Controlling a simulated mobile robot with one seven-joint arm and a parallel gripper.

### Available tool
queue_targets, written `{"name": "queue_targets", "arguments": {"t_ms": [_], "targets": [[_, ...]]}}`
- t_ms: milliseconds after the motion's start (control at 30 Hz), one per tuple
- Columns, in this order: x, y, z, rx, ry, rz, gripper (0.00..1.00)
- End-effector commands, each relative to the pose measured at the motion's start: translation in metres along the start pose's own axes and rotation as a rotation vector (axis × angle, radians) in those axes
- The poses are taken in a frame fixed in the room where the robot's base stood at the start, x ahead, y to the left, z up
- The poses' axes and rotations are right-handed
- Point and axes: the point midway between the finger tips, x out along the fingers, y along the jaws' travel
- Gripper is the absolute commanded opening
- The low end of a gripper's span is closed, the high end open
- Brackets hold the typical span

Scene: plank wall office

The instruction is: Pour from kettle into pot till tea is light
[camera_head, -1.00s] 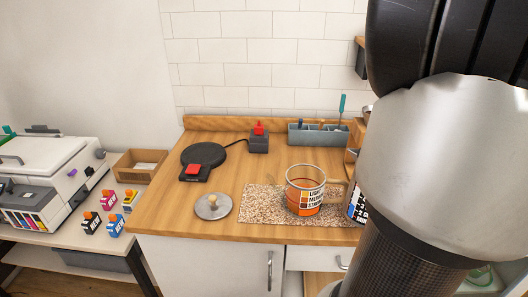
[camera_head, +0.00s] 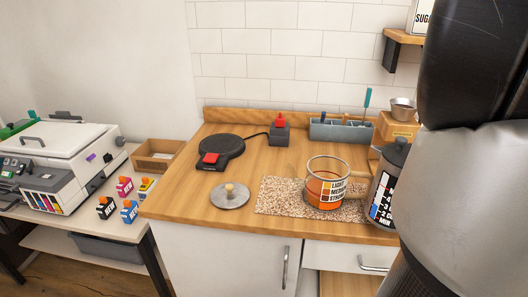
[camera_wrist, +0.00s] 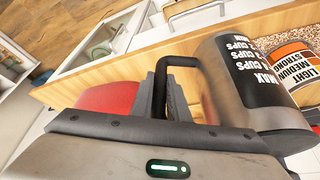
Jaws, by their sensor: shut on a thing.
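The glass pot (camera_head: 327,183) stands on a speckled mat (camera_head: 285,197) on the counter, with orange-brown liquid inside and a label reading light, medium and strong. Its lid (camera_head: 230,195) lies on the wood to its left. The grey kettle (camera_head: 386,187), with a black cup scale, is just right of the pot and partly hidden by my arm. In the wrist view my gripper (camera_wrist: 165,95) is shut on the black handle of the kettle (camera_wrist: 235,85). The pot (camera_wrist: 293,65) shows beyond the kettle there.
A black round kettle base (camera_head: 220,150) with a red switch sits at the back left, wired to a socket box (camera_head: 279,132). A grey organiser (camera_head: 340,131) and a metal cup (camera_head: 403,108) on a wooden box stand at the back. The counter's left front is clear.

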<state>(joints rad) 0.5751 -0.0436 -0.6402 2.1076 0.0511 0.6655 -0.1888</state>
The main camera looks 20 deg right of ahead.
Motion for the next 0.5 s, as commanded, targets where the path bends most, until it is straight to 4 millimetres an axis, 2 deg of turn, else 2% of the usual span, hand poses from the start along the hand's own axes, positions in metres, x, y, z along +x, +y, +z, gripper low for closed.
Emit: {"name": "queue_targets", "arguments": {"t_ms": [33, 100, 500], "targets": [[0.009, -0.002, 0.002, 0.0, 0.011, -0.005, 0.0], [0.013, -0.002, 0.004, 0.001, 0.01, -0.005, 0.0], [0.023, 0.002, 0.01, 0.012, 0.005, -0.005, 0.0]]}}
